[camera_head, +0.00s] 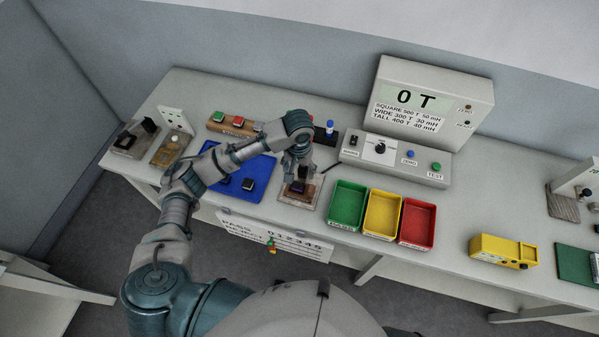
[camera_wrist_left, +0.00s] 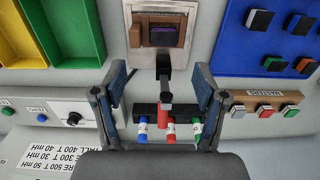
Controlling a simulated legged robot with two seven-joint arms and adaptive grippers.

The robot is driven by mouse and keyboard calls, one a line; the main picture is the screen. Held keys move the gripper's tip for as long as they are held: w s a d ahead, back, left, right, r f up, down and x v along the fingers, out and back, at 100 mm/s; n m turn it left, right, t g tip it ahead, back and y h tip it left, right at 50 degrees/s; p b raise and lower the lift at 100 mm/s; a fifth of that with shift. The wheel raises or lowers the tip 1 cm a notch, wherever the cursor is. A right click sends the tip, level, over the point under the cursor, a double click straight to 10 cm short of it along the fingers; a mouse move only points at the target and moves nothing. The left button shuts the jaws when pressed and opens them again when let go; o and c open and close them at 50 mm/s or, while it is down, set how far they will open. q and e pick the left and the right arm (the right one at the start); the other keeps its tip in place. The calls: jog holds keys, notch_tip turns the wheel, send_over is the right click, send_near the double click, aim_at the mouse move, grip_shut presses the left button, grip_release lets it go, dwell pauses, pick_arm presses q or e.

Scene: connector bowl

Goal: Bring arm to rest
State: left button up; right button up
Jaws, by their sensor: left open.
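My left arm reaches in from the lower left of the head view. My left gripper (camera_head: 297,172) points down near a wood-and-metal fixture (camera_head: 299,198) at the bench's front edge. In the left wrist view the gripper (camera_wrist_left: 160,72) has its two fingers well apart, with nothing held between them. Ahead of the fingers, the fixture (camera_wrist_left: 144,60) holds a dark block with a purple top (camera_wrist_left: 163,36). A dark lever-like part (camera_wrist_left: 163,68) stands between the fixture and a black rack. My right gripper is not in view.
The black rack (camera_wrist_left: 149,112) holds blue, red and green-capped pieces. A blue mat (camera_head: 262,170) with dark blocks lies left of the gripper. Green (camera_head: 331,219), yellow (camera_head: 369,227) and red (camera_head: 402,238) trays stand right. A meter console (camera_head: 394,160) stands behind them.

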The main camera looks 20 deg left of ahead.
pick_arm(q)
jog(key=s+d+f+m+h, duration=0.1)
jog(key=s+d+f, duration=0.1)
jog(key=s+f, duration=0.1)
jog(key=s+d+f+m+t+h, duration=0.1)
jog(key=s+d+f, duration=0.1)
jog(key=s+f, duration=0.1)
jog(key=s+d+f+t+h, duration=0.1)
jog(key=s+d+f, duration=0.1)
jog(key=s, duration=0.3)
jog(key=shift+s+f+m+h, duration=0.15)
jog(key=shift+f+m+h, duration=0.25)
jog(key=shift+f, duration=0.5)
jog(key=s+a+f+n+t+y, duration=0.1)
jog(key=s+a+f+t+y, duration=0.2)
jog(key=s+a, duration=1.1)
notch_tip(320, 180, down, 29)
jog(key=s+g+b, duration=0.1)
jog(key=g+b, duration=0.1)
jog(key=g, duration=0.1)
jog(key=s+a+f, duration=0.2)
jog(key=s+f, duration=0.6)
jog(key=s+a+f+g, duration=0.1)
jog(key=s+f, duration=0.8)
jog(key=shift+s+a+y+b, duration=0.3)
jog(key=shift+a+b, duration=0.05)
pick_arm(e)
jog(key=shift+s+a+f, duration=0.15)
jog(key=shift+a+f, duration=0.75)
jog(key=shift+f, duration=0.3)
